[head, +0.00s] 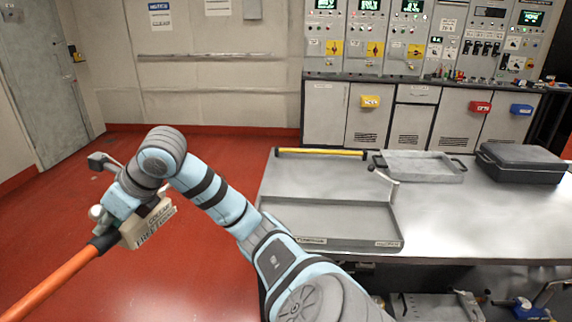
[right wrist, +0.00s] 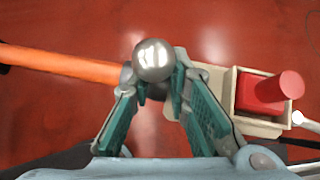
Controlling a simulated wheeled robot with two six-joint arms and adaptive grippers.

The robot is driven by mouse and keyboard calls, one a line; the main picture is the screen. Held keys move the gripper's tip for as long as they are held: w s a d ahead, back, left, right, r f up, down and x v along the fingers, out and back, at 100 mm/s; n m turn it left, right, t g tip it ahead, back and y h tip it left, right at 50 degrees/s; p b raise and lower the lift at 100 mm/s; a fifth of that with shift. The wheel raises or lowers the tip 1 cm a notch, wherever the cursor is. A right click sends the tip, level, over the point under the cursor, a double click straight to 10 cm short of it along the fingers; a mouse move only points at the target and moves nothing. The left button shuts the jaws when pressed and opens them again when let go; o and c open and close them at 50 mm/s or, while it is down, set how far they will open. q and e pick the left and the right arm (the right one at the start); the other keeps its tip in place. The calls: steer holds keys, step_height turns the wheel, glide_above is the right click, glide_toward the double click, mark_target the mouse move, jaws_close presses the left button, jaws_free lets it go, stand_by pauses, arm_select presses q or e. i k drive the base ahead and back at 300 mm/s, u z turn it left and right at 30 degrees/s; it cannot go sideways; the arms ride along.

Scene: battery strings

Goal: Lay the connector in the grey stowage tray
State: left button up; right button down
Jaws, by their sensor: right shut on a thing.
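My right gripper (head: 122,208) is shut on the connector (head: 150,228), a beige block with lettering and a thick orange cable running to the lower left. They are held over the red floor, left of the table. In the right wrist view the fingers (right wrist: 156,82) close at a shiny metal ball on the connector (right wrist: 228,88), whose red round end points right. On the table are a wide shallow grey tray (head: 330,242) with front labels and a smaller grey tray (head: 420,178) with dark handles; which is the stowage tray I cannot tell. My left gripper is out of view.
The grey table (head: 490,225) has bare top at the front right. A dark closed case (head: 525,162) lies at its back right, and a yellow bar (head: 322,152) lies along the back left. Control cabinets (head: 420,110) stand behind. The floor (head: 220,160) left of the table is open.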

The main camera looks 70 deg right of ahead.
mark_target(324, 222)
steer(key=z, duration=0.65)
steer(key=i, duration=0.85)
steer(key=z, duration=1.45)
steer(key=i, duration=0.55)
steer(key=z, duration=0.45)
